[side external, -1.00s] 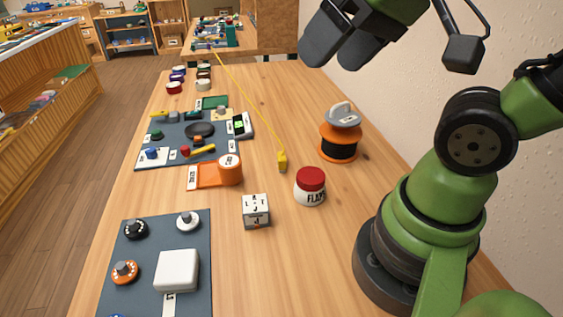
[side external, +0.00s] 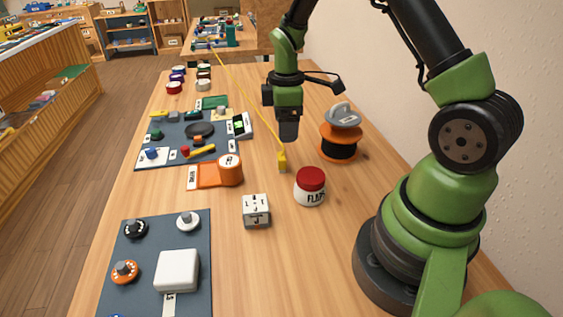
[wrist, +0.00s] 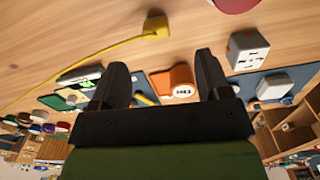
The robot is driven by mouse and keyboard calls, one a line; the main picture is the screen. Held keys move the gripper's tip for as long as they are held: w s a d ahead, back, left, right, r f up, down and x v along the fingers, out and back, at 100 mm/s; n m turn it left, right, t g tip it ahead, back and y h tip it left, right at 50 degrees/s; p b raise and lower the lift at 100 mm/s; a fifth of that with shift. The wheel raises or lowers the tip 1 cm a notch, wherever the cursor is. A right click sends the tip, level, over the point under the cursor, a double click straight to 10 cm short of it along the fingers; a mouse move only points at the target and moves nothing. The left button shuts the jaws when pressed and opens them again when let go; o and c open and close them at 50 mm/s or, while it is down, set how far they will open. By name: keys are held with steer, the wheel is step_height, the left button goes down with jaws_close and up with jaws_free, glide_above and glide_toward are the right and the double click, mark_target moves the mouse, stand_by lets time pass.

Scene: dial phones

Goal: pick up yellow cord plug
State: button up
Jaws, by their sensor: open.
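The yellow cord plug (side external: 282,162) lies on the wooden table, at the near end of a thin yellow cord (side external: 250,101) that runs to the far end. In the wrist view the plug (wrist: 155,27) is near the top, beyond and between the fingertips' directions. My gripper (side external: 288,135) points down above the table, just behind the plug in the side view. In the wrist view its two fingers (wrist: 160,72) are spread apart with nothing between them.
A red-lidded jar (side external: 310,187), a lettered cube (side external: 256,211) and an orange-black spool (side external: 341,137) stand around the plug. An orange holder (side external: 220,172) and grey panels (side external: 140,255) with knobs lie to the left. Bare table surrounds the plug.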

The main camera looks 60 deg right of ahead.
mark_target(282, 156)
step_height(282, 156, down, 4)
steer(key=shift+r, duration=0.1)
steer(key=shift+w+f, duration=0.2)
steer(key=shift+f, duration=0.75)
steer(key=shift+w+f, duration=0.15)
steer(key=shift+f, duration=0.75)
steer(key=shift+w+f, duration=0.2)
steer(key=shift+f, duration=0.75)
steer(key=c, duration=1)
